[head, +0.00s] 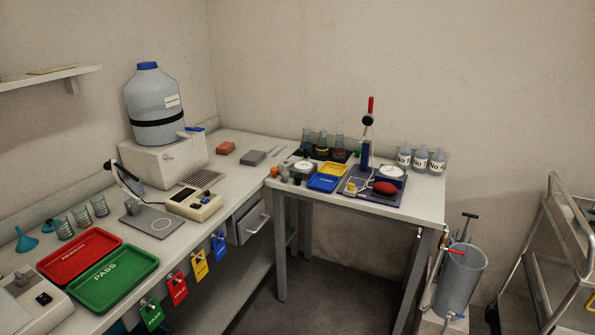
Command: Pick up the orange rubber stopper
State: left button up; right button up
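A small orange piece that looks like the rubber stopper (274,172) stands at the left front of the right-hand table (425,200). It is too small to make out its exact shape. Small grey and dark pieces (285,175) stand just to its right, close to it. Neither of my grippers shows in the head view.
A yellow tray (333,169), a blue tray (324,182) and a stand with a red-tipped lever (365,155) are on the same table. Flasks (322,142) and labelled bottles (421,158) stand behind. The left bench holds a red tray (80,252) and green tray (115,278).

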aim_at(274, 170)
jog(key=i+j+z, duration=0.1)
jog(key=i, duration=0.4)
jog(key=i+j, duration=0.15)
jog(key=i, duration=0.35)
jog(key=l+z, duration=0.05)
